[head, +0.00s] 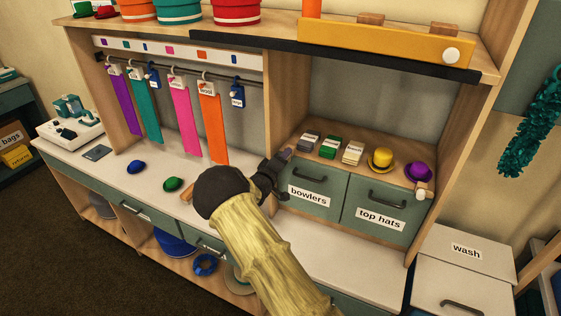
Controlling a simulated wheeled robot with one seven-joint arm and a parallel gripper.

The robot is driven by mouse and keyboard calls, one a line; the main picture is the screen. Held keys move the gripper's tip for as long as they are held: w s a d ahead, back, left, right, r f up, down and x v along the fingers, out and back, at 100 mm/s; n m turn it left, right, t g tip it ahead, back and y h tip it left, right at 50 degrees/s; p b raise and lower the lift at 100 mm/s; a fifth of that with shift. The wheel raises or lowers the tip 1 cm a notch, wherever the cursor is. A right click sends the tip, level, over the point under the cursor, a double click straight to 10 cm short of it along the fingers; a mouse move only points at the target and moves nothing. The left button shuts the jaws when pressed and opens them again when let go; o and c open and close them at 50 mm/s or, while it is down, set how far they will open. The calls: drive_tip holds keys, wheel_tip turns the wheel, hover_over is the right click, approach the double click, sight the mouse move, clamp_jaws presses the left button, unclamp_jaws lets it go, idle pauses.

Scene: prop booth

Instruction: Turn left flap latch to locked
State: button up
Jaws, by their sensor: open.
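The left flap (310,194) is a grey-green front labelled "bowlers" with a dark handle, and it looks closed. The right flap (385,212), labelled "top hats", stands beside it, also closed. A small pale latch (421,190) sits at the right flap's right edge. No latch shows clearly on the left flap; my gripper covers its left edge, where one may be hidden. My gripper (279,171) is dark and open, at that left edge, with nothing seen between its fingers. I cannot tell whether it touches the flap.
Small hats, including a yellow hat (381,159) and a purple hat (419,172), stand on top of the flap cabinet. Coloured ribbons, such as the orange ribbon (210,125), hang at left. A blue hat (136,167) and a green hat (173,184) lie on the white counter (106,174).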

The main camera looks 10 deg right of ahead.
drive_tip(key=b+v, duration=0.5)
drive_tip(key=v, duration=1.2)
drive_tip(key=shift+s+a, duration=0.2)
drive_tip(key=shift+d, duration=0.1)
drive_tip(key=s+d+m+g+y, duration=0.2)
drive_tip(key=s+d+g+y, duration=0.3)
drive_tip(key=s, duration=0.8)
drive_tip(key=s+d+f+m+g+y, duration=0.1)
drive_tip(key=s+d+m+g+y, duration=0.2)
drive_tip(key=s, duration=1)
drive_tip(key=d+g+y, duration=0.2)
drive_tip(key=g, duration=0.1)
drive_tip(key=shift+s+f+m, duration=0.25)
drive_tip(key=shift+m, duration=0.05)
